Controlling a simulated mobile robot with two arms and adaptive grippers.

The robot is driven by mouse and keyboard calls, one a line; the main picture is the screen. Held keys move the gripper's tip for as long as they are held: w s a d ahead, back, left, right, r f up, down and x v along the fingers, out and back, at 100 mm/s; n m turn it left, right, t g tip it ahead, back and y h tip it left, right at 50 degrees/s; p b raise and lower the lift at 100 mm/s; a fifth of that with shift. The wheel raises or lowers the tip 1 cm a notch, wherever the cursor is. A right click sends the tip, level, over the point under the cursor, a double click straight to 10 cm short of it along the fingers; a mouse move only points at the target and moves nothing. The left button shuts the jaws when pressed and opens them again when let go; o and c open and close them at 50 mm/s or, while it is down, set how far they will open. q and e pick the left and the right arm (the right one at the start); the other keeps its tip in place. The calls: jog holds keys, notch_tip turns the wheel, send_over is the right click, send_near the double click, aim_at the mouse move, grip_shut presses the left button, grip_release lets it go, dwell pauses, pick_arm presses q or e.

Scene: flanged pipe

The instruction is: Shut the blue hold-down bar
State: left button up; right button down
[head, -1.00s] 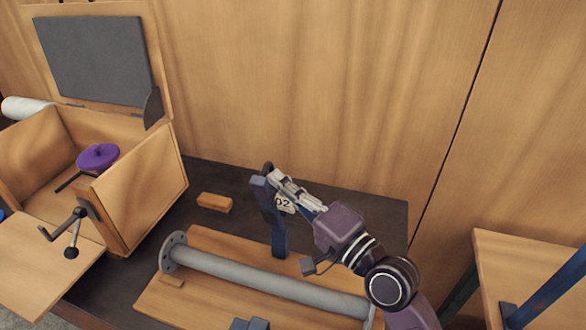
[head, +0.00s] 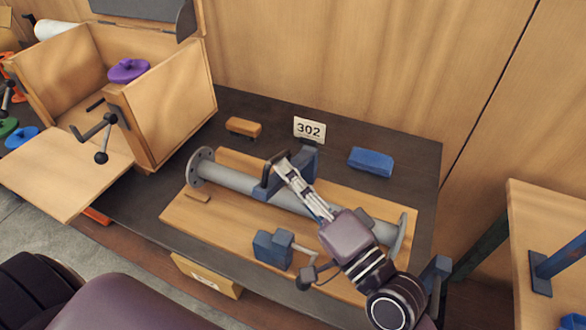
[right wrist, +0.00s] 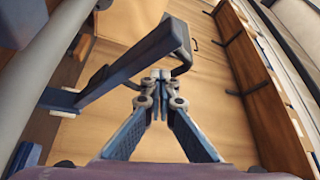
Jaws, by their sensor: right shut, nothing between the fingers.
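The dark blue hold-down bar (head: 304,161) leans over the grey flanged pipe (head: 240,179) from the far side, its black handle (head: 268,173) toward me. Whether it rests on the pipe is hard to tell. In the right wrist view the bar (right wrist: 115,82) slants up to its black handle (right wrist: 187,50). My right gripper (head: 280,163) is shut and empty, close beside the handle; it also shows in the right wrist view (right wrist: 160,82). A blue clamp block (head: 272,248) with a grey lever stands on the near side of the board. My left gripper is out of view.
The pipe lies on a wooden board (head: 232,222) on a dark table (head: 400,150). A blue block (head: 371,162), a wooden block (head: 243,127) and a "302" card (head: 309,129) stand behind. An open wooden box (head: 175,115) is at left.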

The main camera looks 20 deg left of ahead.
pick_arm(q)
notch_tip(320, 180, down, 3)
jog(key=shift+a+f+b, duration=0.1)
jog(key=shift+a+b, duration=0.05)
jog(key=shift+b, duration=0.9)
pick_arm(e)
jog(key=shift+s+f+n+y, duration=0.45)
jog(key=shift+f+n+y, duration=0.25)
jog(key=shift+n, duration=0.4)
jog(key=v, duration=1.2)
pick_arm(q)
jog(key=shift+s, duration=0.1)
